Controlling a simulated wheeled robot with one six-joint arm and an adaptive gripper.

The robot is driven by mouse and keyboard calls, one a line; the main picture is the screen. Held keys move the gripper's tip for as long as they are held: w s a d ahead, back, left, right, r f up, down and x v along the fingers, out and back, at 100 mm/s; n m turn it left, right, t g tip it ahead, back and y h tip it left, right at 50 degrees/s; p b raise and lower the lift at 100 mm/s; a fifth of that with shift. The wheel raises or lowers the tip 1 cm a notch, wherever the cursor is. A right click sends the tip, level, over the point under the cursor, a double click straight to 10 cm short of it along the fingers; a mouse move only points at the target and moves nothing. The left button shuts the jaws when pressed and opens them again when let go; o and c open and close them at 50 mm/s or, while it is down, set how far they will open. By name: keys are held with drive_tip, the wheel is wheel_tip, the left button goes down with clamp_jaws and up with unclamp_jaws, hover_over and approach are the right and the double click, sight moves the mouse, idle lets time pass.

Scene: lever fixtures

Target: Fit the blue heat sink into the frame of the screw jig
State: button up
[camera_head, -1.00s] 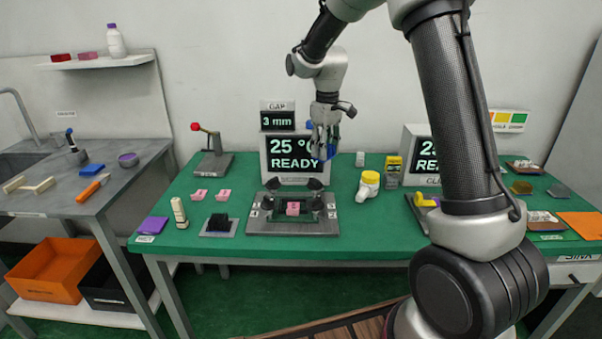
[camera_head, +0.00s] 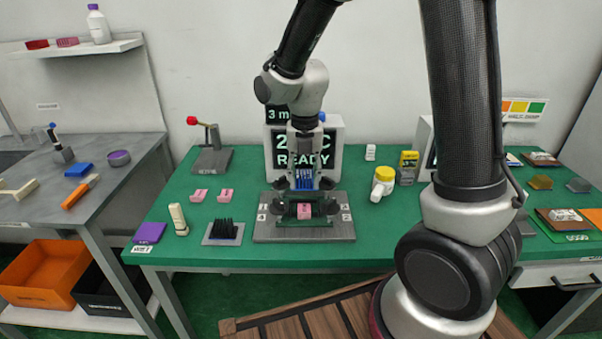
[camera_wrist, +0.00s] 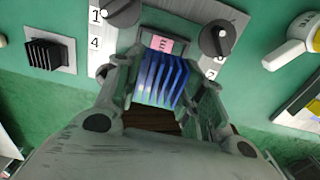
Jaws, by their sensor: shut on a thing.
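The blue heat sink (camera_wrist: 160,80) is a finned block held between the fingers of my gripper (camera_wrist: 160,92) in the wrist view. In the head view, the heat sink (camera_head: 305,179) shows just above the screw jig (camera_head: 262,231), and my gripper (camera_head: 305,186) points down over it. The jig is a grey plate with dark knobs around a dark green frame. A pink block (camera_head: 304,211) with dark marking sits at the frame, and it also shows in the wrist view (camera_wrist: 158,43). Whether the heat sink touches the frame is hidden.
A display (camera_head: 329,150) reading READY is behind.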

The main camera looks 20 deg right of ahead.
sight(304, 173)
drive_tip(key=shift+f, duration=0.1)
drive_tip(key=shift+f, duration=3.1)
drive_tip(key=shift+f, duration=0.55)
drive_tip(key=o, duration=1)
drive_tip(key=shift+o, duration=0.2)
wheel_tip(304, 173, up, 12)
